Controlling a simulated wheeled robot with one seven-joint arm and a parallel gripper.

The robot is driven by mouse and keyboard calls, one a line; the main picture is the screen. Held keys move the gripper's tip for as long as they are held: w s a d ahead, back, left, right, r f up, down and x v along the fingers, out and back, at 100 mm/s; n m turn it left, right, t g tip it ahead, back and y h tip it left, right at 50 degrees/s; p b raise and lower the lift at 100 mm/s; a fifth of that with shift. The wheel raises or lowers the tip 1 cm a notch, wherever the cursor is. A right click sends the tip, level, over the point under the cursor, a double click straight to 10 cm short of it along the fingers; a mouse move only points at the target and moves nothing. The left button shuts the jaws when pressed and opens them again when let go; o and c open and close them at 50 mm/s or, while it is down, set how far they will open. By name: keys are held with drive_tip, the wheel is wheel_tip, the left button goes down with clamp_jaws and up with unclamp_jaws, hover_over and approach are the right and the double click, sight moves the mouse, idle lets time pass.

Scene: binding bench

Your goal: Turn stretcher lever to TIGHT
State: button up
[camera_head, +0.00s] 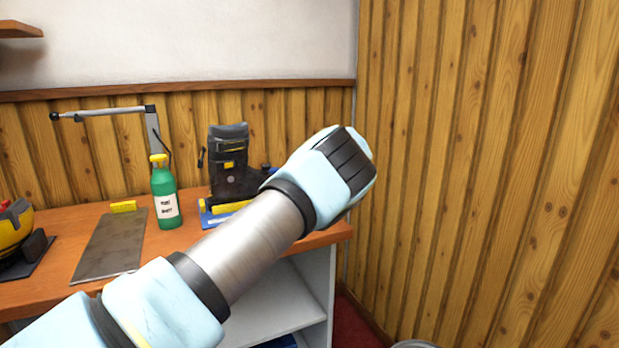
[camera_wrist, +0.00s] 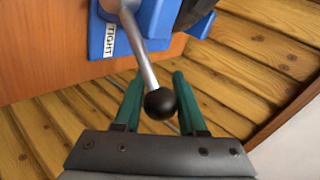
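The stretcher lever (camera_wrist: 147,68) is a silver rod with a black ball knob (camera_wrist: 160,103), seen in the wrist view. It comes out of a blue device (camera_wrist: 158,20) with a white TIGHT label (camera_wrist: 109,40) left of the rod. My gripper (camera_wrist: 157,80) has two green fingers, apart, one on each side of the lever in the picture. The knob shows between them; no contact is clear. In the head view the blue base (camera_head: 213,218) is on the bench's right end, partly behind my arm. My gripper and the lever are hidden there.
The wooden bench (camera_head: 60,250) holds a green bottle (camera_head: 165,200), a grey plate (camera_head: 110,248), a yellow block (camera_head: 123,207) and a black-and-yellow tool (camera_head: 12,235). A dark machine (camera_head: 229,165) stands by the blue base. A plank wall (camera_head: 470,150) is close on the right.

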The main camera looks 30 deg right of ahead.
drive_tip(key=o, duration=0.4)
drive_tip(key=shift+f, duration=0.2)
drive_tip(key=b+v, duration=0.3)
drive_tip(key=v, duration=0.7)
drive_tip(key=shift+s+a+r, duration=0.1)
drive_tip(key=shift+s+r, duration=0.05)
drive_tip(key=shift+s, duration=0.2)
